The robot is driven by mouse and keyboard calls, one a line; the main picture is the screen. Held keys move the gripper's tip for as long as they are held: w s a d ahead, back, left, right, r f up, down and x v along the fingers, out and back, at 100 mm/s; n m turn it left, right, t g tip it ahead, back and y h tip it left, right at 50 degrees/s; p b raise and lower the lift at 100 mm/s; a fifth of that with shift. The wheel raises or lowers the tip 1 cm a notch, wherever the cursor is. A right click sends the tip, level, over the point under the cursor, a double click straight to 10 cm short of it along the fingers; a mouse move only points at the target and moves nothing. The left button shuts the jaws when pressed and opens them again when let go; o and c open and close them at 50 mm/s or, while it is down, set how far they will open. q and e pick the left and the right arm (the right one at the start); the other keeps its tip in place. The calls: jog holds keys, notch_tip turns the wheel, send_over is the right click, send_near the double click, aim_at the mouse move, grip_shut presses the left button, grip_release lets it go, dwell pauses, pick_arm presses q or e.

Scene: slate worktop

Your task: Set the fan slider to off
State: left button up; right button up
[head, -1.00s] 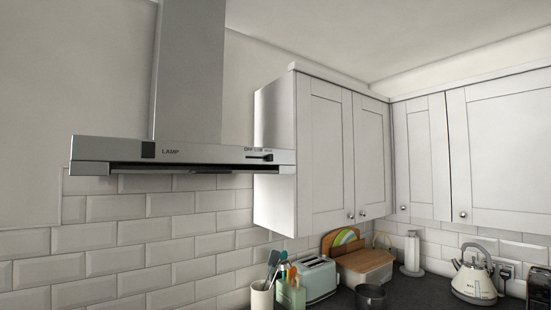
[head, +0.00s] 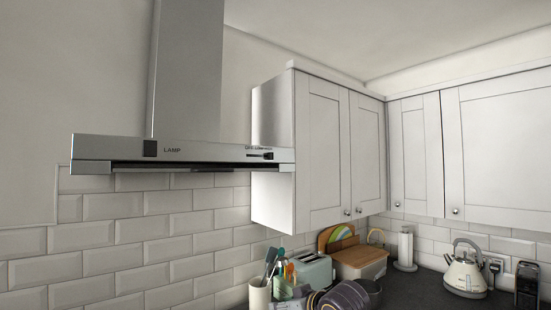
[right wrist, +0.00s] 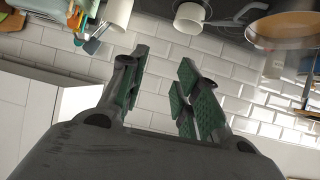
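The range hood (head: 205,152) hangs on the wall at the left of the head view. On the right of its front strip is the fan slider (head: 267,156), a small black knob under tiny lettering. The knob sits toward the right end of its slot; the lettering is too small to read surely. My right gripper (right wrist: 162,88) shows in the right wrist view with its green-padded fingers apart and nothing between them. No gripper fingers show in the head view, and the slider is not seen in the wrist view. My left gripper is in neither view.
A lamp switch (head: 150,148) is at the hood's left. White wall cabinets (head: 322,150) stand close to the hood's right. Below are a utensil pot (head: 259,296), a toaster (head: 315,270) and a kettle (head: 465,275). The space directly before the hood looks clear.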

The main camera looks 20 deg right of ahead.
notch_tip(320, 180, up, 20)
jog(key=w+d+t+y, duration=0.1)
jog(key=w+d+t, duration=0.1)
jog(key=t, duration=0.1)
jog(key=t+y, duration=0.2)
send_near(273, 157)
jog(key=shift+n, duration=0.3)
jog(key=v, duration=0.5)
jog(key=shift+s+a+f, duration=0.15)
jog(key=shift+s, duration=0.05)
jog(key=shift+w, duration=0.15)
jog(key=shift+p+x, duration=2.35)
jog(key=shift+x, duration=4.4)
jog(key=shift+c, duration=0.5)
grip_shut()
